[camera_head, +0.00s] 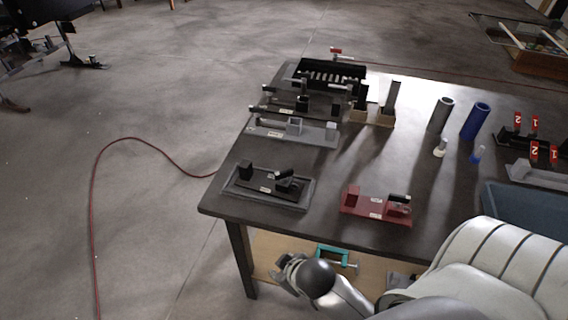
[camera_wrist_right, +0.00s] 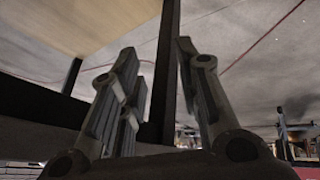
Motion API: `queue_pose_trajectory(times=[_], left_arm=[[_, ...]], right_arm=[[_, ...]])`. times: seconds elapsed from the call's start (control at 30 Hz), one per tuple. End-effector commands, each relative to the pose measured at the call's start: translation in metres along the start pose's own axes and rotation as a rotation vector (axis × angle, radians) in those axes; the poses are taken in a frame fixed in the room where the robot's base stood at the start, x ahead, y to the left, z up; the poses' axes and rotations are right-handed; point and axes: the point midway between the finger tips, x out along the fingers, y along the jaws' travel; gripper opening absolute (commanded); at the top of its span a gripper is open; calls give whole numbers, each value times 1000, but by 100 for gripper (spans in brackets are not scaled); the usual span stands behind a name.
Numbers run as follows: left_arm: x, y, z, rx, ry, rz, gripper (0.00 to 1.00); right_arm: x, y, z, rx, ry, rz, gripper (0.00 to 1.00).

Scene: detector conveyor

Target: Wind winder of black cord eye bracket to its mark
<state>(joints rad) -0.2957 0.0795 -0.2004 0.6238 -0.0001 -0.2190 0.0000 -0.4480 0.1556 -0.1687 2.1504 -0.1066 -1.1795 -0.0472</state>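A black bracket (camera_head: 268,186) lies on a grey base at the front left of the table. It carries an upright block, a pale label and a dark cylindrical part with a light end; I cannot read the label or make out any mark. Another dark bracket (camera_head: 308,104) stands further back, so I cannot tell for sure which is the cord eye bracket. My right gripper (camera_head: 286,272) is below the tabletop by the front table leg, apart from the brackets. In the right wrist view (camera_wrist_right: 160,95) its fingers are spread with nothing between them. My left gripper is out of view.
A red bracket (camera_head: 375,206) and a grey bracket (camera_head: 292,132) share the dark table (camera_head: 335,165). Grey and blue tubes (camera_head: 475,121) stand at the right, near a blue bin (camera_head: 520,208). A teal clamp (camera_head: 333,256) is on the lower shelf.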

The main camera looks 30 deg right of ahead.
Motion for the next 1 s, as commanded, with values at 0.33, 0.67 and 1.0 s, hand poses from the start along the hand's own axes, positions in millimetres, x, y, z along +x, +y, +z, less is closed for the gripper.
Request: queue_pose_trajectory(times=[0.33,0.67,1.0], left_arm=[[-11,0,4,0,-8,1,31],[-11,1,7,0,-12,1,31],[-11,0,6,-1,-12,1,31]], right_arm=[[-90,53,-127,-167,352,203,31],[-158,70,-281,-590,882,551,31],[-265,-17,-378,-1390,1496,1009,31]])
